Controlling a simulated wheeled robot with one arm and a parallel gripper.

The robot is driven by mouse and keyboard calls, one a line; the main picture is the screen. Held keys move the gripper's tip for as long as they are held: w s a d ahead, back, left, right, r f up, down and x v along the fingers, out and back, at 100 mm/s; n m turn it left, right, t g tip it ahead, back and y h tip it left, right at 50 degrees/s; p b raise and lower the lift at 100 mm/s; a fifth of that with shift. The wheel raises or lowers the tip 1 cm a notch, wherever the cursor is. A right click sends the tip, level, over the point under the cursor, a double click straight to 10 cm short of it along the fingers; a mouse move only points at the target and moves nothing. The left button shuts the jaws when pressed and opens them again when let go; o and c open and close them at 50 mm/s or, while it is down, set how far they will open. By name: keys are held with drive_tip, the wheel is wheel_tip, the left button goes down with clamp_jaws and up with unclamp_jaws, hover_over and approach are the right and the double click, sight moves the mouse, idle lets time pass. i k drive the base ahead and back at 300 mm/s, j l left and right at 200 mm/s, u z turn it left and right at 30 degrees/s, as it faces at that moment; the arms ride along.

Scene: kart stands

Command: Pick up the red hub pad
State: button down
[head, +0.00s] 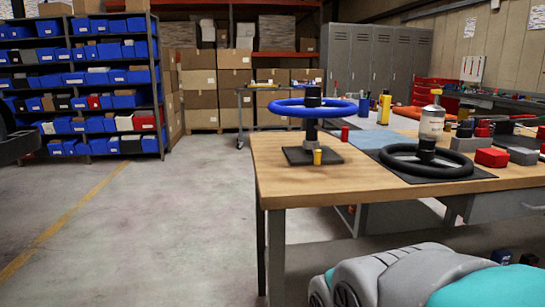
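Several red items lie on the wooden workbench (285,172), and I cannot tell for sure which is the red hub pad. A red block (491,157) with rounded edges lies at the right, beside the black steering wheel (400,166). A small upright red cylinder (345,134) stands just right of the blue steering wheel's stand. The blue steering wheel (282,108) is raised on a dark post with a square base, with a black piece on its hub. No gripper is recognisable in view.
A grey and teal rounded object (400,280) stands in front of the bench at lower right. A small yellow cylinder (317,157) stands by the blue wheel's base. A dark shape is cut off at the left edge. The floor (150,240) left of the bench is clear.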

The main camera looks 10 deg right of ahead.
sight(489, 158)
drive_tip(key=z, duration=1.65)
